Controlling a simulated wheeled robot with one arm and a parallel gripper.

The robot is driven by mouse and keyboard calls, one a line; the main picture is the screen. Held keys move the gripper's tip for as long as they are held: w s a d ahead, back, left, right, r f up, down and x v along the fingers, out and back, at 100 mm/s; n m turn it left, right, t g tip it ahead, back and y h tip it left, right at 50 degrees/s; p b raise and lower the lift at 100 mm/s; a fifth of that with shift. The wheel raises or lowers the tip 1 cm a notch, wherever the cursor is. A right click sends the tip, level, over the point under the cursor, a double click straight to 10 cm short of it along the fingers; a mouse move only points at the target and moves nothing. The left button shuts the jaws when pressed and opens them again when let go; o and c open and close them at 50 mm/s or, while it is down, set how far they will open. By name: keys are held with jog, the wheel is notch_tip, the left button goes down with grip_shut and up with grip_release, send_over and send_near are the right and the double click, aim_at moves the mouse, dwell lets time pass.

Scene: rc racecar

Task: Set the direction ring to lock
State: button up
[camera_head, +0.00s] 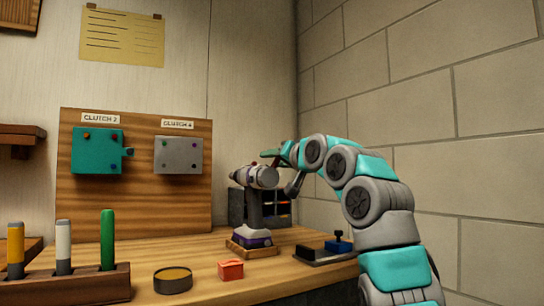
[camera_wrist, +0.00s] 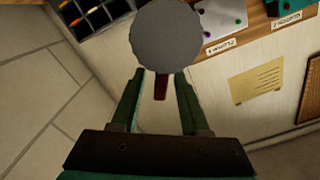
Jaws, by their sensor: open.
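A grey and purple drill (camera_head: 254,205) stands upright in a wooden cradle (camera_head: 252,249) on the bench. In the wrist view a round grey disc (camera_wrist: 165,35), seemingly the drill's end, fills the top middle. I cannot tell for certain whether this disc is the direction ring, and no lock mark is readable. My gripper (camera_head: 280,152) is at the drill's upper right end. It is open (camera_wrist: 159,76), with the tab between its fingers; contact is unclear.
A board (camera_head: 140,200) with "CLUTCH" labels stands behind. A dark compartment rack (camera_head: 237,208) is behind the drill. A red block (camera_head: 230,270), a round tin (camera_head: 173,280), a marker rack (camera_head: 85,288) and a blue-topped black device (camera_head: 325,252) occupy the bench. A brick wall (camera_head: 430,100) is at right.

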jog(key=shift+w+a, duration=0.25)
jog(key=shift+w, duration=0.15)
grip_shut()
dwell(0.4)
